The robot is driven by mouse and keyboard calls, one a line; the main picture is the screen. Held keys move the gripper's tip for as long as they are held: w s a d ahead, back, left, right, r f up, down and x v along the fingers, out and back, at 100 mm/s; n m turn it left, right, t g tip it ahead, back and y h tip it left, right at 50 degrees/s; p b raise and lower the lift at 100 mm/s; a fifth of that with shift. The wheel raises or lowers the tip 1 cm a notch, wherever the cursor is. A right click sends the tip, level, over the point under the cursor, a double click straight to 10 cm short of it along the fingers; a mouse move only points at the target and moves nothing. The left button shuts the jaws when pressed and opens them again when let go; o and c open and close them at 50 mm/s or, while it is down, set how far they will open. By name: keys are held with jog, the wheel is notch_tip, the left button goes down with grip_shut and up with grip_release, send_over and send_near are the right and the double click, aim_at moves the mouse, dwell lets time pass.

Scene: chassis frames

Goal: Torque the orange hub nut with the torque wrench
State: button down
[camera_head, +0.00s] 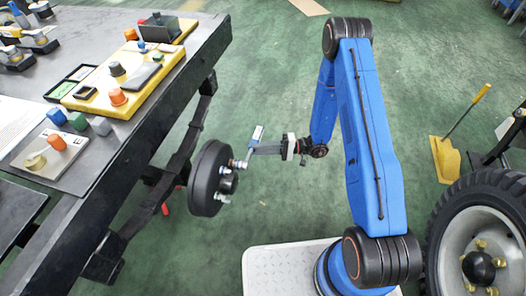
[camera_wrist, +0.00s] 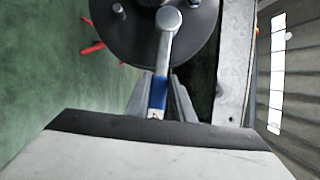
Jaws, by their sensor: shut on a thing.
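The torque wrench (camera_wrist: 169,45) has a silver head and shaft and a blue grip. My gripper (camera_wrist: 157,85) is shut on its blue grip, which shows between the two grey fingers. In the head view, my gripper (camera_head: 264,150) is beside the dark round hub (camera_head: 207,180) at the table's side. In the wrist view, the wrench head lies over the face of the hub (camera_wrist: 202,45), near its middle. I cannot make out the orange hub nut there; the wrench head may hide it. Whether the head is seated on a nut cannot be told.
The dark workbench (camera_head: 190,70) on the left bears a yellow tray (camera_head: 118,108) and several coloured parts. A large tyre (camera_head: 445,215) and a yellow dustpan (camera_head: 444,160) stand at the right.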

aim_at(254, 142)
notch_tip(254, 142, up, 6)
jog(key=a+n+h, duration=0.1)
jog(key=n+h, duration=0.1)
jog(key=n, duration=0.4)
jog(key=shift+s+t, duration=0.3)
jog(key=shift+s, duration=0.15)
jog(key=shift+w+a+r, duration=0.1)
jog(key=shift+w+a, duration=0.05)
jog(key=shift+a, duration=0.35)
jog(key=shift+w+a+r, duration=0.1)
jog(key=shift+w+a, duration=0.05)
jog(key=shift+a, duration=0.35)
dwell(2.8)
jog(key=shift+f, duration=0.1)
dwell(0.3)
jog(key=shift+w+d+f+m, duration=0.1)
jog(key=shift+w+f+m, duration=0.15)
jog(key=shift+f+m, duration=0.3)
jog(key=shift+w+d+f+m, duration=0.1)
jog(key=shift+w+f+m, duration=0.1)
jog(key=shift+f+m, duration=0.35)
jog(key=shift+f+y, duration=0.2)
jog(key=shift+y, duration=0.1)
jog(key=shift+r, duration=0.1)
jog(key=shift+s+a+r+n+h, duration=0.1)
jog(key=shift+s+r+n+h, duration=0.1)
jog(key=shift+r+n, duration=0.25)
jog(key=shift+s+a+r+n+h, duration=0.1)
jog(key=shift+r+n+h, duration=0.1)
jog(key=shift+r+n, duration=0.2)
